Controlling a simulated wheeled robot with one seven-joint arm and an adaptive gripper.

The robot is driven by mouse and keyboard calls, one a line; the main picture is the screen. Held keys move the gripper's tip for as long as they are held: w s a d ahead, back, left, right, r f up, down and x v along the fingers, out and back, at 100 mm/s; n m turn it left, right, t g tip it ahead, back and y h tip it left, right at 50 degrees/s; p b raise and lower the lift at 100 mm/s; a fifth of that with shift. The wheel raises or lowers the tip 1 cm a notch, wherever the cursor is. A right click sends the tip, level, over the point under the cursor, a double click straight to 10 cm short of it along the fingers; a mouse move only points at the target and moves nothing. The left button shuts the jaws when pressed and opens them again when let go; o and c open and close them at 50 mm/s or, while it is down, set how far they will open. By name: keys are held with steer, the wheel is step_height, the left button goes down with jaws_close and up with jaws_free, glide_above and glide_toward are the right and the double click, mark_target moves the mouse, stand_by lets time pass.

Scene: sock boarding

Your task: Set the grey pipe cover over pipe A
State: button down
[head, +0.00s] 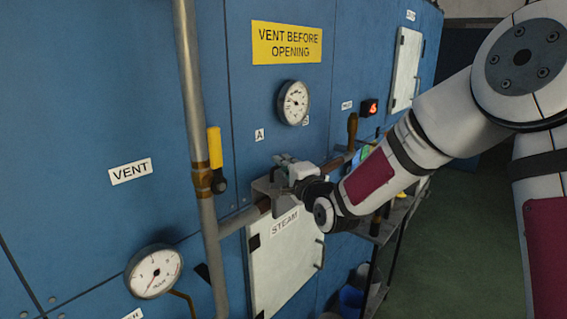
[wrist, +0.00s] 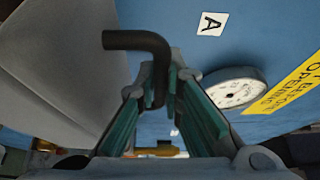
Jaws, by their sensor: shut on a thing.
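The grey pipe cover (head: 262,187) is at the horizontal pipe (head: 236,223), below the label A (head: 259,135). The pipe shows left of the cover, and a brown stretch shows to its right. I cannot tell whether the cover rests on the pipe or hangs just above it. My gripper (head: 287,168) is at the cover's upper right. In the wrist view the cover's grey sheet (wrist: 60,65) fills the left, and my gripper (wrist: 160,85) is shut on its black bent handle (wrist: 130,40). The pipe under the cover is hidden.
A vertical pipe (head: 190,90) with a yellow-handled valve (head: 215,150) stands left of the cover. A gauge (head: 293,102) is above, and a white STEAM door (head: 285,265) is below. A shelf with buckets (head: 352,297) stands lower right. The green floor (head: 440,240) beyond is clear.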

steer(key=shift+f, duration=0.85)
steer(key=c, duration=1.6)
jaws_free()
steer(key=shift+c, duration=0.2)
steer(key=shift+f, duration=0.1)
steer(key=shift+s, duration=0.15)
steer(key=v, duration=1.1)
steer(key=shift+s+d, duration=0.2)
steer(key=shift+s, duration=0.15)
